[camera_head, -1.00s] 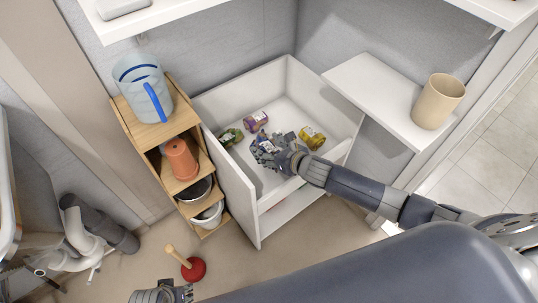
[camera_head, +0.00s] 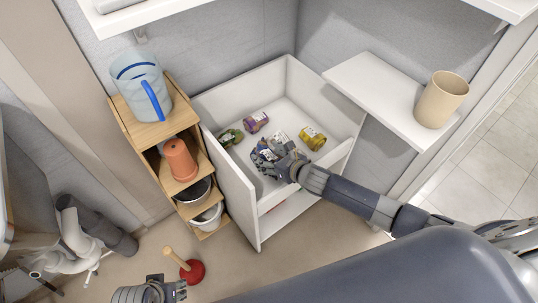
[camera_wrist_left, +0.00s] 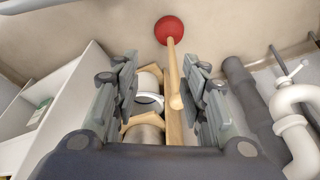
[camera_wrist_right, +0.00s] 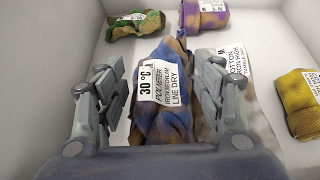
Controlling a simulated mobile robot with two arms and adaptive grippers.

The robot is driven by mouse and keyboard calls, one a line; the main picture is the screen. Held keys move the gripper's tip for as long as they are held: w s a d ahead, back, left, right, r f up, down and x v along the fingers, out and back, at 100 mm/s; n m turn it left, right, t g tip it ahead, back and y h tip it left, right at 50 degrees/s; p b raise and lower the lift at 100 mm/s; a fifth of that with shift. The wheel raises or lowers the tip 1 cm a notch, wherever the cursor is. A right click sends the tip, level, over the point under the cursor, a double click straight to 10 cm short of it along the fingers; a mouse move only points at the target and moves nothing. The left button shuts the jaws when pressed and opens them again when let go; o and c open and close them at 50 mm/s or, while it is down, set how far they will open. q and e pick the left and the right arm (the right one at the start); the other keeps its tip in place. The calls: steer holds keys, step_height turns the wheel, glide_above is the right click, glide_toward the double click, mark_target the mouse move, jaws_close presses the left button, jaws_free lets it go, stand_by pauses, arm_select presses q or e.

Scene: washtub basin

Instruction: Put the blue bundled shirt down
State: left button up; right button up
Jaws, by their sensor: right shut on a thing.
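The blue bundled shirt (camera_wrist_right: 165,115), blue with brown patches and a white "30 °C" care label, sits between the fingers of my right gripper (camera_wrist_right: 155,85). In the head view my right gripper (camera_head: 268,156) is inside the white basin (camera_head: 228,172), shut on the shirt, most of which its fingers hide. Whether the shirt touches the basin floor I cannot tell. A pale bundle (camera_wrist_right: 250,105) with a label lies just beside the right finger. My left gripper (camera_head: 180,288) is open and empty, low over the floor near the plunger; its spread fingers show in the left wrist view (camera_wrist_left: 162,75).
A green bundle (camera_head: 230,137), a purple bundle (camera_head: 255,122) and a yellow bundle (camera_head: 312,138) lie in the basin. A wooden shelf (camera_head: 135,125) with a blue jug (camera_head: 142,88) stands left. A red plunger (camera_head: 193,271) stands on the floor. A beige cup (camera_head: 440,100) stands on a white shelf.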

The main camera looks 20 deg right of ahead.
arm_select(q)
steer(key=shift+r, duration=0.15)
arm_select(e)
steer(key=shift+f, duration=0.1)
steer(key=shift+f, duration=0.2)
steer(key=o, duration=1.1)
arm_select(q)
steer(key=shift+w+r, duration=0.1)
steer(key=shift+r, duration=0.55)
arm_select(e)
steer(key=shift+o, duration=0.2)
steer(key=shift+r, duration=0.1)
steer(key=shift+r, duration=0.15)
steer(key=p+v, duration=0.1)
steer(key=v, duration=0.1)
steer(key=shift+s+r, duration=0.2)
steer(key=shift+r, duration=0.15)
arm_select(q)
steer(key=s+f+p, duration=0.2)
steer(key=s+f, duration=0.1)
steer(key=f, duration=0.8)
steer(key=shift+a+f+g, duration=0.2)
steer(key=shift+f+g, duration=0.1)
steer(key=shift+f, duration=0.1)
arm_select(e)
steer(key=v, duration=0.9)
steer(key=shift+s+d+r, duration=0.15)
steer(key=shift+s, duration=0.05)
